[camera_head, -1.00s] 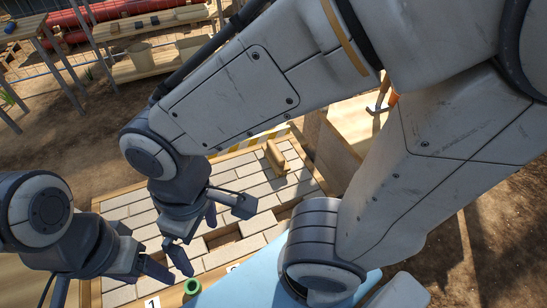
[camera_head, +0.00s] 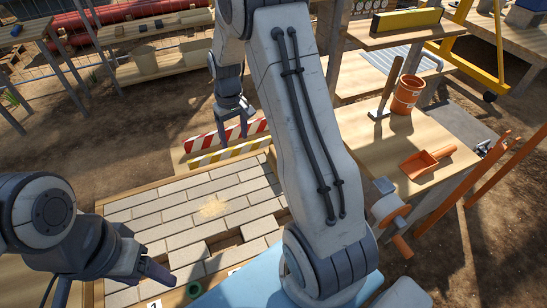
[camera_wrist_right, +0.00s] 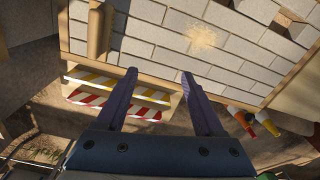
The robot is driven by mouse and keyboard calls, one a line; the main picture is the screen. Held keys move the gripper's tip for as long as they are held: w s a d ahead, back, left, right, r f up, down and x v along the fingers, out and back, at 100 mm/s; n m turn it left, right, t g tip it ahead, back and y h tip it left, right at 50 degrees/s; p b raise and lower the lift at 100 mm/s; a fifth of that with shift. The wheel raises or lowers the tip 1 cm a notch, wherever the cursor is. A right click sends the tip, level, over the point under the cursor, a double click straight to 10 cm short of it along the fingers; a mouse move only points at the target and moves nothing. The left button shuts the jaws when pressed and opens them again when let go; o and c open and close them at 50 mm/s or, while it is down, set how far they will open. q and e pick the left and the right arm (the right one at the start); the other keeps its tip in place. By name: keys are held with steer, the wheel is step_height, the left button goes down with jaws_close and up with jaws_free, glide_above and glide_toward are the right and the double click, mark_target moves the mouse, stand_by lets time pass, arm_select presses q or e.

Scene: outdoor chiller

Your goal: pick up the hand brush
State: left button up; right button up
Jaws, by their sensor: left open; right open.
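My right gripper (camera_head: 234,134) is open and empty above the striped boards at the far edge of the paving. Its parted fingers (camera_wrist_right: 159,74) also show in the wrist view, with the brush beyond and left of them. My left gripper (camera_head: 158,270) is open at the near left of the paving, partly hidden, away from the brush.
A sandy patch (camera_head: 212,207) lies on the paving (camera_head: 160,220). A table (camera_head: 375,158) at right holds an orange dustpan (camera_head: 424,163) and bucket (camera_head: 407,94).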

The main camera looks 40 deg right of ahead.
steer(key=d+f+m, duration=0.1)
steer(key=d+f, duration=0.3)
steer(key=d, duration=0.1)
steer(key=d+f+m, duration=0.1)
steer(key=d+f, duration=0.3)
steer(key=d, duration=0.1)
steer(key=d+f+p, duration=0.1)
steer(key=d+f, duration=0.4)
steer(key=d, duration=0.1)
steer(key=shift+s+d+m, duration=0.1)
steer(key=shift+s+m, duration=0.2)
steer(key=shift+m, duration=0.1)
steer(key=shift+w+a+f+p, duration=0.1)
steer(key=shift+f+p, duration=0.25)
steer(key=shift+f, duration=1.15)
steer(key=shift+a+f+p, duration=0.1)
steer(key=shift+f+p, duration=0.25)
steer(key=shift+f, duration=1.15)
jaws_close()
